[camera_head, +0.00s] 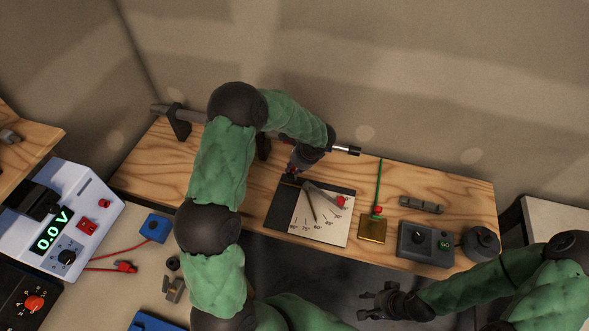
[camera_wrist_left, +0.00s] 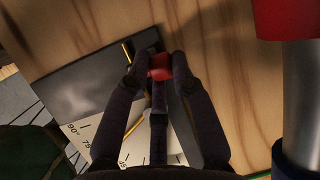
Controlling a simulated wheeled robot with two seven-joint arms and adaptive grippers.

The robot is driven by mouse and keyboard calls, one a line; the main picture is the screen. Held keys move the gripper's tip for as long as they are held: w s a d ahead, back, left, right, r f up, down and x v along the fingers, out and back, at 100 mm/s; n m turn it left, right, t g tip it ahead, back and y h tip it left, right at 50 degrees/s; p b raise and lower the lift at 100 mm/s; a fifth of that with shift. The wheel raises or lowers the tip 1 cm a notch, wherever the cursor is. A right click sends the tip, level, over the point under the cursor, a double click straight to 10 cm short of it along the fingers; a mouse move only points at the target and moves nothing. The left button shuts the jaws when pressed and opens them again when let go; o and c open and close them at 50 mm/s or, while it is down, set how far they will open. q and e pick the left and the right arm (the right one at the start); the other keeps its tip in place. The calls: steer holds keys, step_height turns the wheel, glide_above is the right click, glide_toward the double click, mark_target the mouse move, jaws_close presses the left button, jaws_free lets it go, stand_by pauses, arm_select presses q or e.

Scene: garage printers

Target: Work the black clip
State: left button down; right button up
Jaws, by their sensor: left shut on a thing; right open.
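I cannot clearly make out a black clip in either view. My left gripper (camera_head: 291,177) reaches down at the upper left edge of a dark plate (camera_head: 284,210) that carries a white angle scale (camera_head: 323,231). In the left wrist view, its fingers close around a small red piece (camera_wrist_left: 159,68), above the plate's edge. The fingers hide much of this piece and what it joins. A grey lever (camera_head: 322,194) with a red knob (camera_head: 341,202) lies across the plate. My right gripper (camera_head: 378,302) is open and empty, in front of the bench.
Right of the plate stand a brass block (camera_head: 372,229) with a green rod (camera_head: 379,183), a grey meter box (camera_head: 425,245) and a dark round pot (camera_head: 480,242). At left are a power supply (camera_head: 62,222) reading 0.0 V and a red clip (camera_head: 125,267) on a lead.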

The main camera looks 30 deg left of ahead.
stand_by(0.4)
arm_select(q)
steer(key=c, duration=1.1)
jaws_free()
steer(key=v, duration=1.2)
steer(key=shift+s, duration=0.15)
